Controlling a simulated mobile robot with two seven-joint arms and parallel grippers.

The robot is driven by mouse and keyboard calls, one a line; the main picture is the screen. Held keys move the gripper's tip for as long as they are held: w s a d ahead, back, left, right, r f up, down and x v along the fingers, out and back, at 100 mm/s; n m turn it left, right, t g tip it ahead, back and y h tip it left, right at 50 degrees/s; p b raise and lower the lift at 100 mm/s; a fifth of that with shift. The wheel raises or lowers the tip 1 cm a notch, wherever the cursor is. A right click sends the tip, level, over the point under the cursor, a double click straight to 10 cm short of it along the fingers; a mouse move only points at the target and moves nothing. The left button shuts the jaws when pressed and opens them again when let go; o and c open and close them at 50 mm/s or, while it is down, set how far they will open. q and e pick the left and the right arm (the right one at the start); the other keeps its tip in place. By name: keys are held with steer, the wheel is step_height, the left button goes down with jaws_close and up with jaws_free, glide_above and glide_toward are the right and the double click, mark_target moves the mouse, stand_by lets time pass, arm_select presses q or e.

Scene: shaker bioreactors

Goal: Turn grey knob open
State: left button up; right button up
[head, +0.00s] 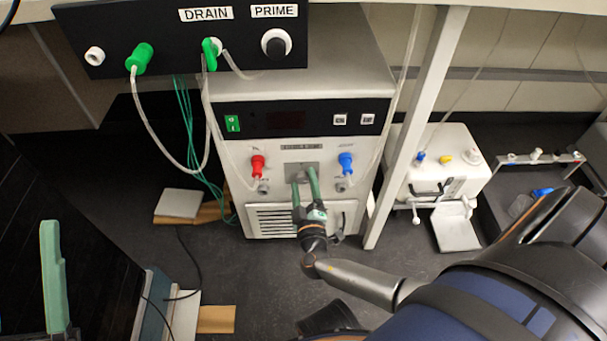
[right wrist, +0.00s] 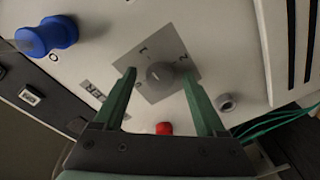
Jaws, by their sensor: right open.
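The grey knob (right wrist: 160,75) sits on a square grey plate (right wrist: 150,52) with the marks 0, 1 and 2, in the right wrist view. In the head view the plate (head: 292,167) is on the front of a white machine (head: 318,143), and the fingers mostly hide the knob. My right gripper (right wrist: 158,76) is open, with its green fingertips on either side of the knob and apart from each other. It also shows in the head view (head: 304,178). One green finger of my left gripper (head: 53,275) shows at the lower left, away from the machine.
A red fitting (head: 257,164) and a blue fitting (head: 346,161) flank the plate. A black DRAIN and PRIME panel (head: 180,40) with hanging tubes is above. A white table leg (head: 417,120) stands just right of the machine. A white unit (head: 440,165) is farther right.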

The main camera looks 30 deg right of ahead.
jaws_close()
stand_by(0.6)
